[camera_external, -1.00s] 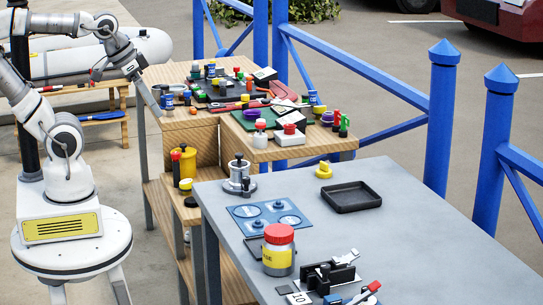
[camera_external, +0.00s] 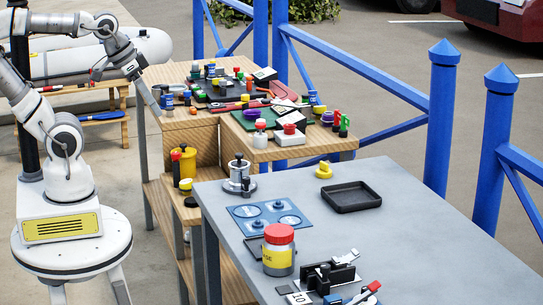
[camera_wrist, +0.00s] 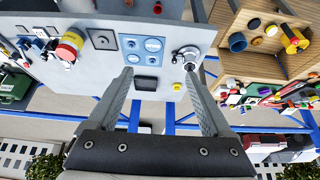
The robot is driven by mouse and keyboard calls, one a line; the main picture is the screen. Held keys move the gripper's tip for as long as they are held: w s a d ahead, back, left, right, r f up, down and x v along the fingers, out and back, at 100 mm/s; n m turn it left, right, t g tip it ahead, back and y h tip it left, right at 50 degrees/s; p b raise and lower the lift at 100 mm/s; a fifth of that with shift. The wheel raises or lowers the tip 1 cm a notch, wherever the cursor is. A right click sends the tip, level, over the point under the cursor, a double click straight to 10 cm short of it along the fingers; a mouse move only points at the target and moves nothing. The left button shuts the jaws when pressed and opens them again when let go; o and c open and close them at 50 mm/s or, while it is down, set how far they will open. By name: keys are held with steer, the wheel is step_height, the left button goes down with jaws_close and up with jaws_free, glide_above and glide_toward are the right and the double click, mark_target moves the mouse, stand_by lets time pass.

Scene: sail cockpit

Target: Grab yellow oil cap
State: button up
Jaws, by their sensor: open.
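The yellow oil cap (camera_external: 323,169) sits on the grey table near its far edge, just beyond the black tray. It also shows small in the wrist view (camera_wrist: 177,87), between my fingers and nearer the right one. My gripper (camera_wrist: 157,74) is open, with nothing between its fingers. In the external view my gripper (camera_external: 150,98) hangs pointing down at the near left corner of the wooden bench, well to the left of the cap and apart from it.
The black tray (camera_external: 352,197), blue plate (camera_external: 270,216), silver pot (camera_external: 239,178) and red-lidded jar (camera_external: 278,250) stand on the grey table (camera_external: 430,250). The wooden bench (camera_external: 188,136) is crowded with small items. Blue railings (camera_external: 442,120) stand behind. The table's right side is clear.

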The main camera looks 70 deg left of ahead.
steer(key=w+d+r+m+p, duration=0.1)
steer(key=w+r+m+p, duration=0.2)
steer(key=w+r+m, duration=0.6)
steer(key=m+t+y+b, duration=0.4)
steer(key=m+t+b, duration=0.35)
steer(key=m, duration=1.35)
glide_toward(323, 168)
steer(key=s+a, duration=0.1)
steer(key=s+r+g, duration=0.1)
steer(key=shift+s+a+r+b, duration=0.2)
steer(key=shift+s+a+b, duration=0.1)
steer(key=shift+a, duration=0.05)
steer(key=m, duration=0.1)
steer(key=w+m, duration=0.1)
steer(key=d+m+t+h, duration=0.1)
steer(key=shift+w+f, duration=0.15)
steer(key=shift+f, duration=0.15)
steer(key=shift+b+x, duration=0.4)
steer(key=shift+x, duration=5.5)
